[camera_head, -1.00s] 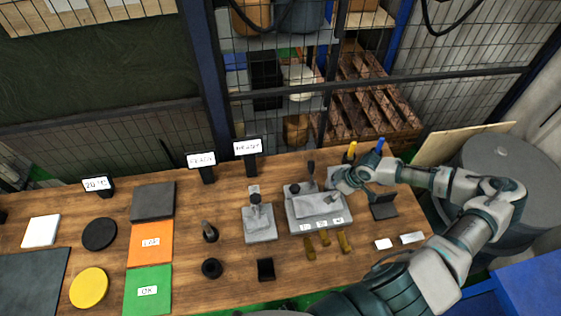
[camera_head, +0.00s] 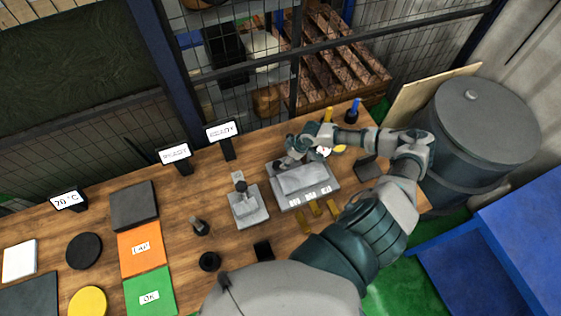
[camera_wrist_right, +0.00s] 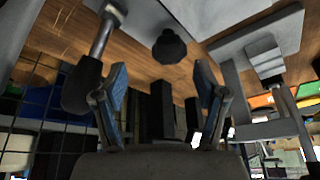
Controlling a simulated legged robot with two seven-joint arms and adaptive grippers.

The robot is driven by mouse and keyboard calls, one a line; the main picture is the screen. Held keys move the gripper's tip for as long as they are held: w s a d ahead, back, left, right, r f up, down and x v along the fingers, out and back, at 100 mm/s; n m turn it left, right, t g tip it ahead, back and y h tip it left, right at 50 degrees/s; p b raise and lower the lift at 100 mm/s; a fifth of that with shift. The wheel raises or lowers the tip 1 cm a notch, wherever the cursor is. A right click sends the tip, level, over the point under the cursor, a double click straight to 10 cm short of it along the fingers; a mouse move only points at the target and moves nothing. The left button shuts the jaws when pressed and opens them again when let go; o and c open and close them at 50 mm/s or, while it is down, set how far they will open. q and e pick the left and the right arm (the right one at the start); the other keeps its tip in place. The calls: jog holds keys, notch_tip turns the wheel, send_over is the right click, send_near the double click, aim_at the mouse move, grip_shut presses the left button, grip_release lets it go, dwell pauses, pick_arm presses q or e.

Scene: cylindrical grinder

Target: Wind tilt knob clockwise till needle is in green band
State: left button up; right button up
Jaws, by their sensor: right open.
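My right gripper (camera_head: 288,150) is over the back edge of a grey fixture (camera_head: 305,190) with three white labels. In the right wrist view the gripper (camera_wrist_right: 160,85) is open, with nothing between its blue-grey fingers. A round black knob (camera_wrist_right: 170,47) shows just beyond the fingertips, apart from them. A lever with a black grip (camera_wrist_right: 84,84) is beside the left finger. I cannot tell which part is the tilt knob. No needle or green band can be made out. My left gripper is not in view.
A smaller grey fixture (camera_head: 247,208) with a black-topped lever stands left of the labelled one. Brass-coloured pieces (camera_head: 315,208) lie in front. Small display screens (camera_head: 221,132) stand along the back. A grey drum (camera_head: 480,125) stands beyond the table's right end.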

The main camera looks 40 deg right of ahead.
aim_at(280, 163)
jog(key=x, duration=0.4)
jog(key=shift+w+a+f, duration=0.15)
jog(key=shift+a+f, duration=0.05)
jog(key=a, duration=0.3)
jog(key=shift+w+f, duration=0.15)
jog(key=shift+d, duration=0.35)
jog(key=shift+c, duration=1.3)
jog(key=shift+d+f, duration=0.3)
jog(key=shift+d, duration=0.65)
jog(key=c, duration=0.9)
jog(key=shift+a, duration=0.1)
jog(key=shift+a+r+m+h+p, duration=0.2)
jog(key=shift+a+m+h+p, duration=0.4)
jog(key=shift+m, duration=0.4)
jog(key=shift+a+m, duration=0.1)
jog(key=shift+m, duration=0.4)
jog(key=shift+d+f+m+t+h, duration=0.1)
jog(key=shift+d+m+t+h, duration=0.25)
jog(key=shift+m, duration=0.35)
jog(key=o, duration=0.9)
jog(key=shift+a, duration=0.1)
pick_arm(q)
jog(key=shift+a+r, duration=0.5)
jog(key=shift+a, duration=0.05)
pick_arm(e)
jog(key=shift+o, duration=1.3)
